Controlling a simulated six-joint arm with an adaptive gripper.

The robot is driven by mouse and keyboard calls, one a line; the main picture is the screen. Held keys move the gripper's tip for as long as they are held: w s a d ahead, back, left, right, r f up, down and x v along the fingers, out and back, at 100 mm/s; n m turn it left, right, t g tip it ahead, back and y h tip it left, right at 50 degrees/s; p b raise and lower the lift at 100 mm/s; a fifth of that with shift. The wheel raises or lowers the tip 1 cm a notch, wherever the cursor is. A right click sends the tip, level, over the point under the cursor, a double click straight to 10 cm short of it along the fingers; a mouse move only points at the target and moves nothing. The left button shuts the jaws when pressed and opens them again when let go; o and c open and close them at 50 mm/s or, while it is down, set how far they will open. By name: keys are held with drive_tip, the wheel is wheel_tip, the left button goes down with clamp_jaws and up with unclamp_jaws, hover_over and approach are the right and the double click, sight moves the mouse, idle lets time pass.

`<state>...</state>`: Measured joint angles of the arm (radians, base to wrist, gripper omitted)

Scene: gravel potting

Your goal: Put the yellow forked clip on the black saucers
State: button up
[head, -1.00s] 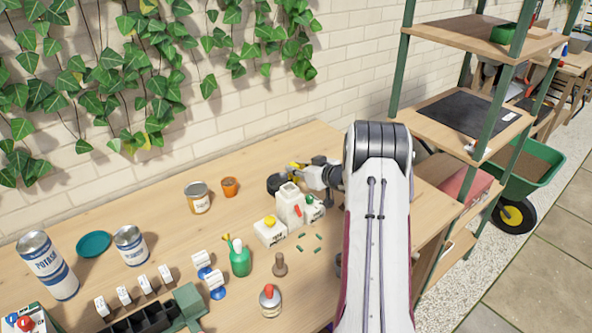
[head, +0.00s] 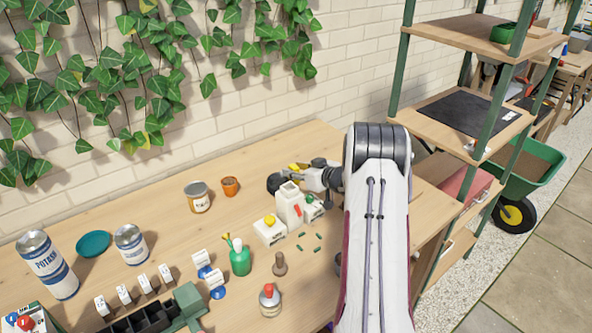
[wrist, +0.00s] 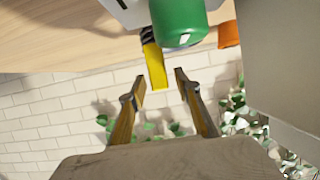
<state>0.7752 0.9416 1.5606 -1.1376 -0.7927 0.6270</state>
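The yellow forked clip (wrist: 154,65) shows in the wrist view as a yellow strip beside a black edge, which looks like the black saucers (wrist: 147,36). In the head view the dark saucers (head: 274,183) stand near the back edge of the table, left of my gripper (head: 304,171). A bit of yellow shows there, but clip and finger are hard to tell apart. In the wrist view my gripper (wrist: 160,87) has its two fingertips apart. The clip's near end lies between them with a gap on each side. Whether its fork sits around the saucers' rim is hidden.
A white bottle (head: 290,207) and a green-capped container (head: 312,209) stand close in front of my gripper; the green cap (wrist: 178,22) is near in the wrist view. An orange pot (head: 230,187) and a tin (head: 198,198) stand left. The brick wall is close behind.

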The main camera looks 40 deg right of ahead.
drive_tip(key=shift+r, duration=0.2)
drive_tip(key=shift+s+r, duration=0.1)
drive_tip(key=shift+s, duration=0.15)
drive_tip(key=v, duration=1.1)
drive_tip(key=shift+s, duration=0.25)
